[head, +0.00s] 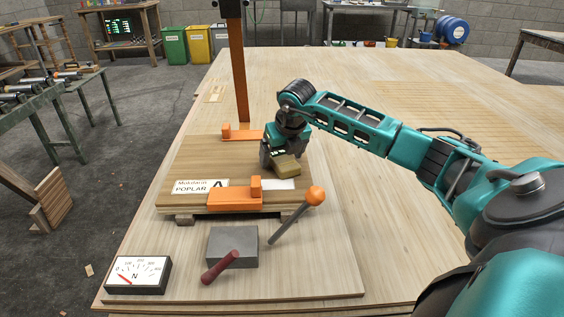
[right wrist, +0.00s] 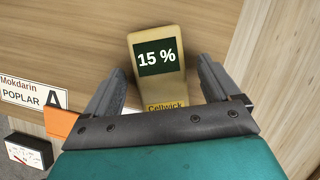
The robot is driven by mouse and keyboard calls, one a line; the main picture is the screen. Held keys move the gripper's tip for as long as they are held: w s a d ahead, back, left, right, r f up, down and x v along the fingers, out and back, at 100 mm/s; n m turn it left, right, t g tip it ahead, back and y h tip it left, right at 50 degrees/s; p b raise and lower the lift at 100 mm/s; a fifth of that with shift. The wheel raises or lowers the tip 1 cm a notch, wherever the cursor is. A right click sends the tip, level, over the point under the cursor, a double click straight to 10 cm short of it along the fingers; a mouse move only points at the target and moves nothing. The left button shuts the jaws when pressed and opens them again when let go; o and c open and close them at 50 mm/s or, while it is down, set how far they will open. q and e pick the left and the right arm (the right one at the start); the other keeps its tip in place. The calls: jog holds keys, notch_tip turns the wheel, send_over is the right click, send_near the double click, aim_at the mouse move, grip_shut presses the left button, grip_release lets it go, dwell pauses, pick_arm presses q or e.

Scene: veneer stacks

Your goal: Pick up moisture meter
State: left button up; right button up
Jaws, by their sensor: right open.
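The moisture meter (right wrist: 161,84) is a tan-yellow device with a dark display reading "15 %". In the head view the meter (head: 287,166) lies on the poplar veneer stack (head: 215,150), partly hidden by my gripper. My right gripper (head: 277,153) is low over the stack at the meter. In the right wrist view the open fingers of my right gripper (right wrist: 160,66) stand on either side of the meter, with gaps between them and its sides. The meter's lower end is hidden behind the gripper body. My left gripper is not in view.
Orange clamps (head: 236,196) hold the stack near a tall orange post (head: 239,75). In front are a rod with an orange ball (head: 315,196), a grey block (head: 232,245) with a dark red handle (head: 220,267), and a dial gauge (head: 138,273). The table's right side is clear.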

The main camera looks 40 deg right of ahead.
aim_at(282, 157)
jog(key=shift+f, duration=0.15)
jog(key=c, duration=1.3)
jog(key=shift+c, duration=0.2)
notch_tip(282, 157, up, 20)
jog(key=p, duration=0.4)
jog(key=shift+r+p, duration=0.25)
jog(key=shift+p, duration=0.15)
